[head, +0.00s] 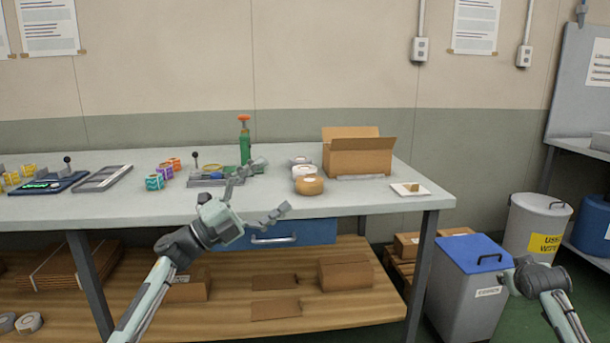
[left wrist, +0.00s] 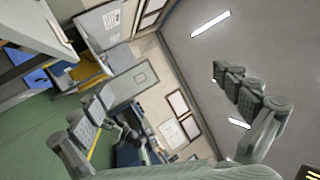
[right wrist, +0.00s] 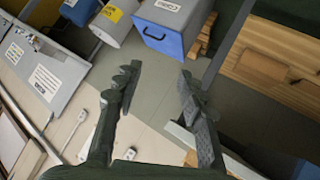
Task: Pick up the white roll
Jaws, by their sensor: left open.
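White rolls stand behind a tan roll (head: 309,185) on the workbench in the head view. The nearer white roll (head: 303,171) is partly hidden by the tan one, and another white roll (head: 299,160) stands behind it. My left gripper (head: 273,186) is open and empty, in front of and to the left of the rolls, its fingers spread wide. In the left wrist view its fingers (left wrist: 170,85) are apart with only the room between them. My right gripper (right wrist: 159,73) is open and empty, away from the bench at the right. No roll shows in either wrist view.
An open cardboard box (head: 358,157) stands right of the rolls, with a small white tray (head: 410,190) near the bench's right end. A green dispenser with an orange top (head: 245,140) stands to the left. A blue-lidded bin (head: 470,290) stands beside the bench (head: 350,204).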

